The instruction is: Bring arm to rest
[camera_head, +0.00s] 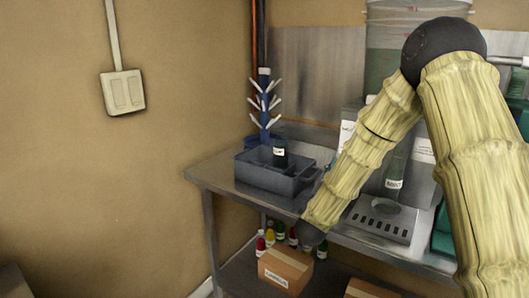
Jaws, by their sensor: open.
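My arm, with a bamboo-like surface, rises at the right, bends at a dark elbow and slopes down to the left across the bench. It ends in a dark joint in front of the metal bench's (228,186) front edge, above a cardboard box (285,270). My gripper's fingers do not show; they are hidden past this joint. Nothing is seen held at the arm's end.
A dark blue-grey crate (262,183) holding a dark bottle (280,153) stands on the bench, by a blue bottle tree (264,115). Right are a bottle (395,178), a drip tray (383,228) and a large clear bucket (385,40).

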